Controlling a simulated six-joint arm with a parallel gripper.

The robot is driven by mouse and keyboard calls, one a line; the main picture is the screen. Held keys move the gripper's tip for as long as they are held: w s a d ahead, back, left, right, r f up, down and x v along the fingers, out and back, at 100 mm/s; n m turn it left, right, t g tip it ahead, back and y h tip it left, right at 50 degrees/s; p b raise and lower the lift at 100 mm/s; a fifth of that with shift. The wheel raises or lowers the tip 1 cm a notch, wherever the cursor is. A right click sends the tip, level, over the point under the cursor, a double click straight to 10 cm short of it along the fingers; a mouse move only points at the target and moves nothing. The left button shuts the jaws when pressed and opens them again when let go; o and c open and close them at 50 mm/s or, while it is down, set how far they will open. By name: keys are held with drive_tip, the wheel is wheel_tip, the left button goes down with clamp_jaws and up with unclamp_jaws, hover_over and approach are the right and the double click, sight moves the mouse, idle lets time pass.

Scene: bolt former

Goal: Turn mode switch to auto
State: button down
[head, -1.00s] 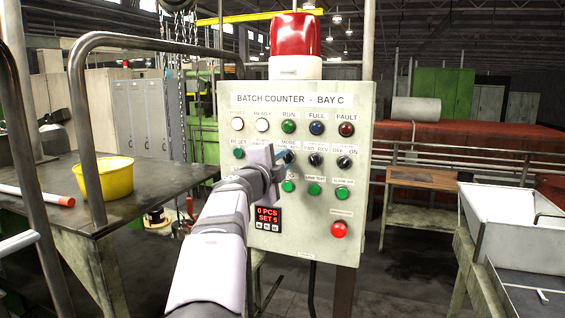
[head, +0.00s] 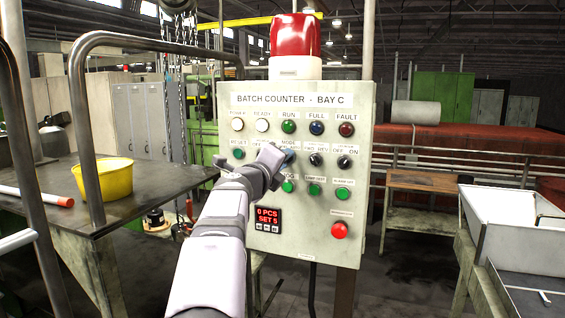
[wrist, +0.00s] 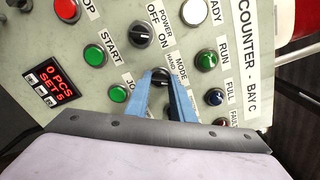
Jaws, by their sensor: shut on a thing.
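The grey control panel (head: 330,215) is marked BATCH COUNTER - BAY C. The black mode switch (wrist: 160,76) is in the wrist view, under the MODE label (wrist: 182,67). My gripper (head: 287,156) is at the panel and covers most of the switch in the head view. In the wrist view its two blue fingers (wrist: 163,82) are shut on the switch knob, one on each side. The fingers hide part of the HAND/AUTO lettering, and I cannot read the knob's pointer.
Other selector knobs (head: 316,160) sit just right of the mode switch. A green button (head: 288,187) is close below it, and lamps (head: 288,127) are above. A red button (head: 340,230) is lower right. A table with a yellow bucket (head: 103,180) stands left.

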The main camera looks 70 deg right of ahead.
idle(0.4)
drive_tip(key=c, duration=1.5)
unclamp_jaws()
drive_tip(key=shift+c, duration=0.2)
drive_tip(key=a+b, duration=0.2)
drive_tip(key=a, duration=0.5)
drive_tip(key=shift+a, duration=0.2)
drive_tip(key=shift+w, duration=0.1)
